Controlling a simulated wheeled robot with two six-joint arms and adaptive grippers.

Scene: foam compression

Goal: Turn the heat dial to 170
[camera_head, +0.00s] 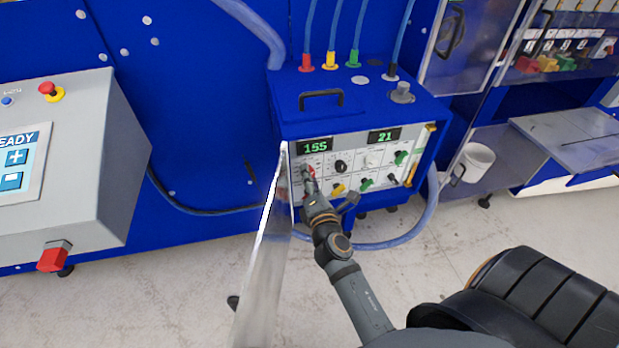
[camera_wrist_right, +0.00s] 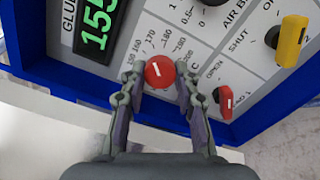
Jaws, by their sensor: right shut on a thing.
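The red heat dial (camera_wrist_right: 159,72) is on the white panel (camera_wrist_right: 221,64) of the blue machine, with a printed scale around it that includes 160, 170 and 180. Its short white mark tilts to the upper left in the wrist view; the exact number it meets is hard to tell. The green display (camera_wrist_right: 97,24) beside it reads 155. My right gripper (camera_wrist_right: 159,77) is shut on the dial, one finger on each side. In the head view the right gripper (camera_head: 309,173) reaches the lower left of the panel and mostly hides the dial. My left gripper is not in view.
A red knob (camera_wrist_right: 224,101) sits close right of my fingers, and a yellow knob (camera_wrist_right: 291,39) is farther right. An upright clear panel (camera_head: 262,265) stands just left of my right arm. A grey console (camera_head: 95,165) is at the left. Hoses rise from the machine's top.

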